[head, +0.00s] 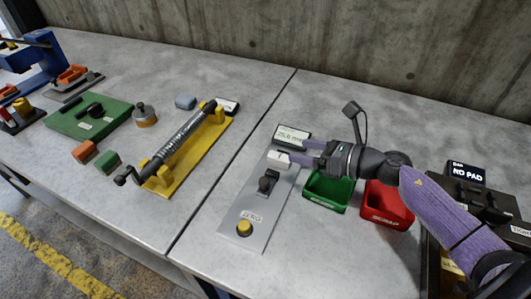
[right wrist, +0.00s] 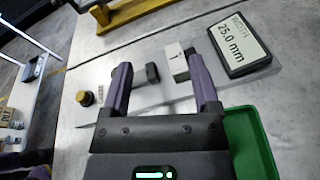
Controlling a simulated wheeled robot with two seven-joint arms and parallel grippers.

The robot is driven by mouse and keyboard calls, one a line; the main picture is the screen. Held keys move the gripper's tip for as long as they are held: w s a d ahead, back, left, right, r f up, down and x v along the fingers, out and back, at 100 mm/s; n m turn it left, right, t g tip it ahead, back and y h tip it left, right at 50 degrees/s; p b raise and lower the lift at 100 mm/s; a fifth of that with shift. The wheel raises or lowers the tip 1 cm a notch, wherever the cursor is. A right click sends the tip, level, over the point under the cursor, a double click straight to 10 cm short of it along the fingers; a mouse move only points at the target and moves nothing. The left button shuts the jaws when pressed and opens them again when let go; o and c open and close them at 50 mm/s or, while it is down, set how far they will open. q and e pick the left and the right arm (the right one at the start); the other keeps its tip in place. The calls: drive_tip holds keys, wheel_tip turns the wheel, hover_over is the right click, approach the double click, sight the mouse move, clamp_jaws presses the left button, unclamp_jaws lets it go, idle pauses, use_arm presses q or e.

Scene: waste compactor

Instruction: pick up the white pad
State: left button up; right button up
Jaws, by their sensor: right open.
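A small white block (head: 277,159), which looks like the white pad, sits at the far end of a grey gauge plate (head: 240,229), beside the width display. It also shows in the right wrist view (right wrist: 179,64), next to a small dark part and ahead of my fingers. My right gripper (head: 302,153) is open. In the right wrist view its purple fingers (right wrist: 163,82) are spread apart with nothing between them. In the head view the fingers come in from the right, close to the block. I cannot tell whether they touch it. My left gripper is not in view.
The width display (head: 291,137) reads about 25.0 mm. A green bin (head: 328,193) and a red scrap bin (head: 387,205) stand right of the plate. A "NO PAD" display (head: 467,173) is farther right. A yellow fixture (head: 190,152) with a spring stands left of the table seam.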

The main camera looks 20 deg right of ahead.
sight(272, 153)
drive_tip(key=d+f+n+g, duration=0.1)
drive_tip(key=n, duration=0.1)
drive_tip(key=shift+w+d+f+n+g, duration=0.1)
drive_tip(key=shift+f+n+g, duration=0.1)
drive_tip(key=shift+n+g, duration=0.15)
drive_tip(key=shift+w+f+n+g, duration=0.15)
drive_tip(key=shift+n+g, duration=0.1)
drive_tip(key=shift+n, duration=0.2)
drive_tip(key=x, duration=0.3)
drive_tip(key=b+x, duration=0.1)
drive_tip(key=x, duration=0.1)
drive_tip(key=b+x, duration=0.1)
drive_tip(key=x, duration=0.2)
drive_tip(key=shift+w+f, duration=0.3)
drive_tip(key=shift+f, duration=0.1)
drive_tip(key=shift+w, duration=0.15)
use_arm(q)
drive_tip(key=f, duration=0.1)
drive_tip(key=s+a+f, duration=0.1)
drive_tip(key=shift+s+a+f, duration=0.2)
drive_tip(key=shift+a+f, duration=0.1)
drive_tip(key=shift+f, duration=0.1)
use_arm(e)
drive_tip(key=c, duration=0.7)
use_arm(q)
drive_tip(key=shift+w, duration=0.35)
use_arm(e)
clamp_jaws()
